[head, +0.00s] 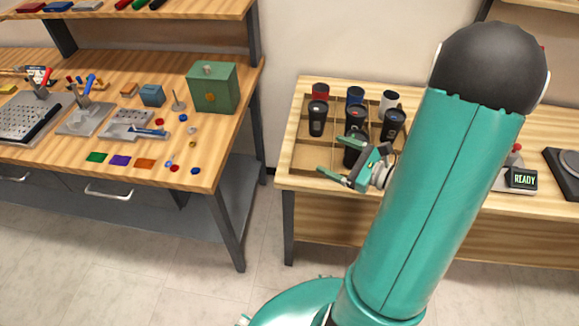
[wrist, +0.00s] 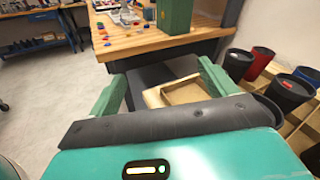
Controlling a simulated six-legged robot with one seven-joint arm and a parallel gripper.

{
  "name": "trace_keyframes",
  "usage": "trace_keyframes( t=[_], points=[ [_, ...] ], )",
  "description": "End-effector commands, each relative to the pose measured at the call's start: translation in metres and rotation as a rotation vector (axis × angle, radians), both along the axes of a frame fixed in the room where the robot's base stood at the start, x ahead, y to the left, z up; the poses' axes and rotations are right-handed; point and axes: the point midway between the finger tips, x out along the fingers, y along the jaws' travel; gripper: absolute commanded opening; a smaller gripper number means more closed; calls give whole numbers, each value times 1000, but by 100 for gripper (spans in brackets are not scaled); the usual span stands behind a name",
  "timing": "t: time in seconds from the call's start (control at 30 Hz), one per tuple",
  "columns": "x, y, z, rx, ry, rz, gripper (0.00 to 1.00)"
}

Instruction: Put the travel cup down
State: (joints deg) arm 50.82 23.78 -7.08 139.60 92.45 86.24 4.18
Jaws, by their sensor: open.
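A dark travel cup (head: 353,150) stands upright in the nearest occupied row of a divided wooden crate (head: 303,158) on the right table. My green gripper (head: 343,172) is over the front of the crate, just in front of this cup and partly covering it. The fingers stand apart, and in the wrist view the gap between the fingertips (wrist: 163,80) holds no cup. Which cup the task means cannot be told. A dark rim (wrist: 268,110) shows close by the right finger in the wrist view.
More cups stand behind in the crate: a black cup (head: 317,118), a red cup (head: 320,91), a blue cup (head: 355,95) and a white cup (head: 390,100). The left workbench (head: 215,150) stands across a floor gap.

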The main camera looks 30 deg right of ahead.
Motion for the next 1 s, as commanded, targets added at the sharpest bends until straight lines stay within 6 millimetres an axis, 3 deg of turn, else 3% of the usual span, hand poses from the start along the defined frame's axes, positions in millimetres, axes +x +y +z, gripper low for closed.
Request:
trace_keyframes(
  t=[0.03, 0.2, 0.4, 0.53, 0.7, 0.9, 1.0],
  points=[
    [4, 31, 15, -81, -1, 128, 84],
    [-11, 115, 40, -375, 5, 517, 84],
    [-49, 175, 56, -791, -33, 911, 84],
    [-71, 191, 66, -1098, -90, 1119, 84],
    [-88, 195, 90, -1542, -207, 1314, 84],
    [-94, 192, 130, -2026, -368, 1400, 84],
    [-94, 191, 145, -2168, -416, 1402, 84]
  ],
)
